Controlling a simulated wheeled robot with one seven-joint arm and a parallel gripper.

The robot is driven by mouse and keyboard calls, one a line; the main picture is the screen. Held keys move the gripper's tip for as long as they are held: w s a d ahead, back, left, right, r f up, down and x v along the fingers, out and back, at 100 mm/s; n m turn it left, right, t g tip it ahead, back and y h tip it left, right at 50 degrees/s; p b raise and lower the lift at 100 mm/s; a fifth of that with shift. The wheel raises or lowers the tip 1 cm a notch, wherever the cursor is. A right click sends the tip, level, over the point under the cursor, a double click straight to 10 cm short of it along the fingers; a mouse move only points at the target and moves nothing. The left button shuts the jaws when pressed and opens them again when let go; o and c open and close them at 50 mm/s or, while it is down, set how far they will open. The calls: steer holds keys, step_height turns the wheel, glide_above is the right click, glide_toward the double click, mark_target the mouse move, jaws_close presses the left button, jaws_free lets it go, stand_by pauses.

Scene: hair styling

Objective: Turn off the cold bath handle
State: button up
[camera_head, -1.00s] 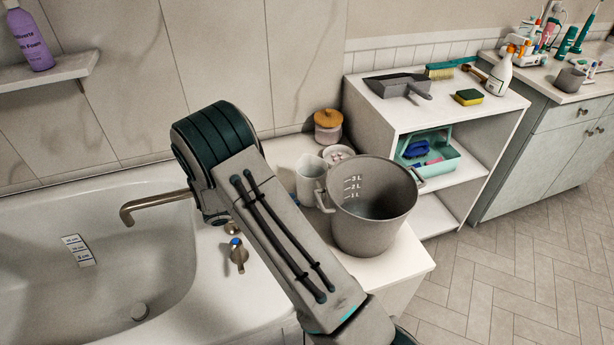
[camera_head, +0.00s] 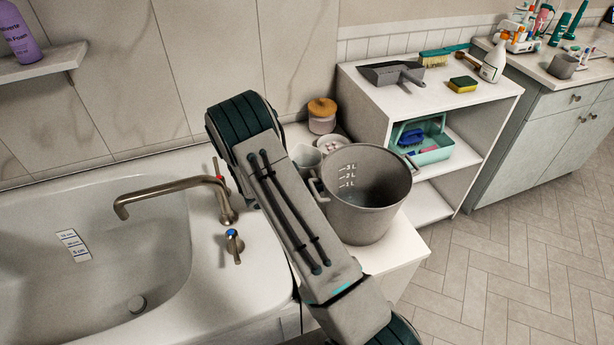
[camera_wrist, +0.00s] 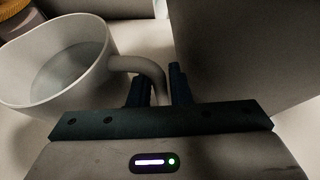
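The cold handle (camera_head: 233,247), a bronze tap with a blue cap, stands on the bath rim, right of the curved spout (camera_head: 165,190). No water stream shows at the spout. My gripper is hidden behind my arm in the head view. In the wrist view my gripper (camera_wrist: 160,88) has its dark fingers on either side of the curved handle of a pale jug (camera_wrist: 65,60). I cannot tell whether they press on it. The jug, with what looks like water inside, is partly hidden by my arm in the head view (camera_head: 306,158).
The red-marked hot handle (camera_head: 219,178) is behind the spout. A grey bucket (camera_head: 365,195) stands right of my arm on a white ledge, with a lidded jar (camera_head: 322,115) behind. White shelves (camera_head: 430,95) stand further right. The bath (camera_head: 75,285) is at left; floor at lower right is free.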

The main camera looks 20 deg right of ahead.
steer(key=shift+w+d+f, duration=0.1)
steer(key=shift+d+f, duration=0.15)
steer(key=shift+d, duration=0.4)
jaws_close()
steer(key=shift+r, duration=0.1)
stand_by(0.8)
